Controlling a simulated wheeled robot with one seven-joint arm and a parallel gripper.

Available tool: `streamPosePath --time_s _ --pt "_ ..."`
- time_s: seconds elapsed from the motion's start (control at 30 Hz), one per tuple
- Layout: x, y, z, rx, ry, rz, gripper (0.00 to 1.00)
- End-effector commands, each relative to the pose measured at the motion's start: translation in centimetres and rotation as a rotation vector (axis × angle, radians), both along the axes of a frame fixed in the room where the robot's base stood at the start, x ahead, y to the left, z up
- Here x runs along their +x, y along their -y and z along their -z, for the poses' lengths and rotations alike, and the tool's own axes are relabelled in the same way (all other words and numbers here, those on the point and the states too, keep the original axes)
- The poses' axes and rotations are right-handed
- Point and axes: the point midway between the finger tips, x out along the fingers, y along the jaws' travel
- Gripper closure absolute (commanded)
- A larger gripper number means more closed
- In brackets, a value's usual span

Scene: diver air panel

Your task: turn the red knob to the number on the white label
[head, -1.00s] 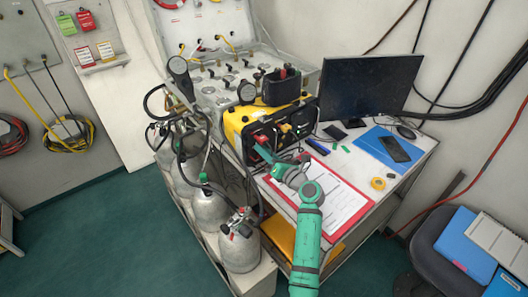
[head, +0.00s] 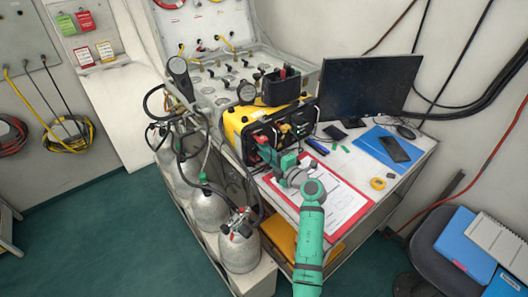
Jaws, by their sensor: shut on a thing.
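The yellow and black panel unit (head: 234,120) stands on the desk, its black front facing my arm. A red knob (head: 262,139) shows at the left of that front. My gripper (head: 266,150) is at this knob and is shut on it, as far as the small view lets me tell. The fingertips are partly hidden by the gripper body and wrist. The white label and its number cannot be read from here, and the knob's pointer cannot be made out.
A red clipboard with paper (head: 335,207) lies under my arm. A monitor (head: 358,83), a blue folder (head: 378,146) and a yellow tape roll (head: 378,183) are to the right. Grey gas cylinders (head: 240,248) with hoses stand at the left. An open grey case (head: 262,65) is behind.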

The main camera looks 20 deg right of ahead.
Motion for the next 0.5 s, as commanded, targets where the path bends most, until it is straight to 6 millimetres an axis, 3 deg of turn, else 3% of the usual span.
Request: streamPosePath --time_s 0.5 --pt "-0.04 0.19 0.22 0.461 -0.168 0.003 1.00"
